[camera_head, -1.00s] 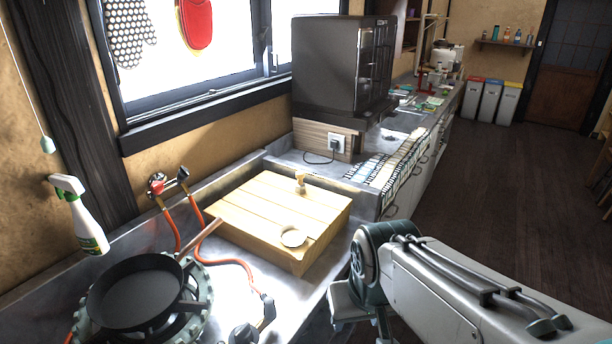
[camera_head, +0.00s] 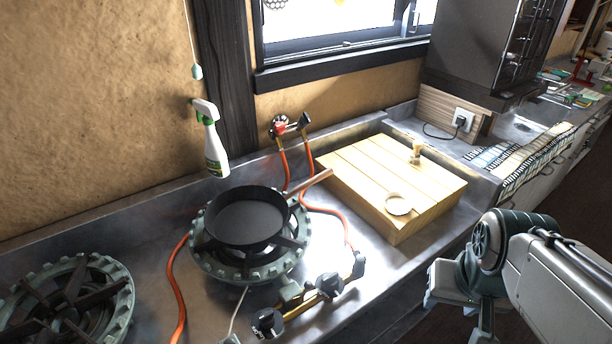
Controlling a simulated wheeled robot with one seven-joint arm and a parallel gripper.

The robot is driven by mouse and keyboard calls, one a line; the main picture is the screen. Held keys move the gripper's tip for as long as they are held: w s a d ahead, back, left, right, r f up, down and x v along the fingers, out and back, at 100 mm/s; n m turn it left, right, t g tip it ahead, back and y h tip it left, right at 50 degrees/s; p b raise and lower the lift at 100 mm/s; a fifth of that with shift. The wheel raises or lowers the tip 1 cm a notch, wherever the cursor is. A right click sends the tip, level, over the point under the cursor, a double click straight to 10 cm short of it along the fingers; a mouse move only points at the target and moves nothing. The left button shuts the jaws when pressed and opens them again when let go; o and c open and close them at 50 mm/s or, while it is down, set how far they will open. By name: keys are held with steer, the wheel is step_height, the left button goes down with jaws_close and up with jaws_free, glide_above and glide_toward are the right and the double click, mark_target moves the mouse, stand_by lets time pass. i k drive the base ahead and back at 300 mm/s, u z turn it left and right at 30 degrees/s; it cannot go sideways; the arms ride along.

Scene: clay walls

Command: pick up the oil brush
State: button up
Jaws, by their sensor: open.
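A small tan upright object (camera_head: 416,152), which looks like the oil brush, stands at the back of the pale wooden box (camera_head: 360,193) on the counter. It is too small to make out its bristles. A small round dish (camera_head: 398,204) lies near the box's front edge. My gripper (camera_head: 452,301) is at the lower right, below my arm's joint, in front of the counter. It is open and apart from the brush; its fingers show only partly.
A black pan (camera_head: 246,218) sits on a gas burner left of the box, its handle reaching toward the box. Orange hoses (camera_head: 322,211) run beside it. A second burner (camera_head: 68,305) is at lower left. A dark cabinet (camera_head: 470,50) stands behind right.

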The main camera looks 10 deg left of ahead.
mark_target(414, 157)
steer(key=z, duration=1.6)
steer(key=i, duration=2.5)
steer(key=u, duration=3.55)
steer(key=i, duration=0.25)
steer(key=u, duration=0.2)
